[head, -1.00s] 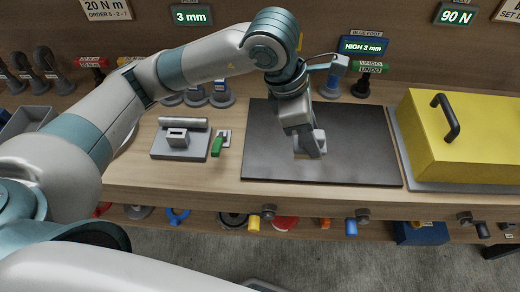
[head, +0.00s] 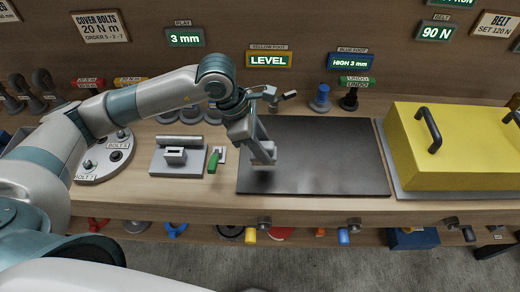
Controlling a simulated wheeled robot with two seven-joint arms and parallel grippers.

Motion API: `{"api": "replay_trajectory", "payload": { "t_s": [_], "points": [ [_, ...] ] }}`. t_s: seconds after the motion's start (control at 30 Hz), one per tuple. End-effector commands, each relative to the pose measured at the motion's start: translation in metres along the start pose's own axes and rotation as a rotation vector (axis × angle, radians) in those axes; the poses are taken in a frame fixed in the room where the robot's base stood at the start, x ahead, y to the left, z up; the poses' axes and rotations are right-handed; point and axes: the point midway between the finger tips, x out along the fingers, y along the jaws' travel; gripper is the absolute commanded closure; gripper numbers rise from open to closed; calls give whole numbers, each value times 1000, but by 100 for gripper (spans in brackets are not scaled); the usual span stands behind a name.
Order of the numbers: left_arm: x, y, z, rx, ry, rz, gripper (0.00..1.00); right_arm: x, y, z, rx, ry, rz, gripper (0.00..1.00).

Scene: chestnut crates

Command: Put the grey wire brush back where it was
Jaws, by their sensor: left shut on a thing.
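My left gripper (head: 263,157) is above the left part of the dark mat (head: 325,165), fingers pointing down. It is shut on a small grey thing, taken as the grey wire brush; this is hard to tell apart from the grey fingers. How high it is above the mat I cannot tell. Left of the mat is a grey fixture (head: 160,163) with a slotted block and a bar behind it. A small green-handled tool (head: 213,163) lies between fixture and mat. My right gripper is not in view.
A yellow box (head: 450,150) with black handles stands on a grey plate at the right. A round bolt plate (head: 98,165) is at the left. Blue (head: 320,98) and black feet stand behind the mat. The mat's middle and right are clear. A lower shelf holds several parts.

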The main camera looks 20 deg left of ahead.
Motion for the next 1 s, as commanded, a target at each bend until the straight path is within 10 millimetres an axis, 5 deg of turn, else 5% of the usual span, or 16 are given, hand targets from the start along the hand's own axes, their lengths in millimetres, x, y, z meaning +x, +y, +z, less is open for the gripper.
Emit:
{"api": "replay_trajectory", "payload": {
  "t_s": [0.53, 1.0],
  "points": [
    [5, 6, -12, 1, 0, 0, 86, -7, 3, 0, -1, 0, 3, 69],
    [40, 6, -26, 2, -1, 1, 86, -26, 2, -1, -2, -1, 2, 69]
  ]
}}
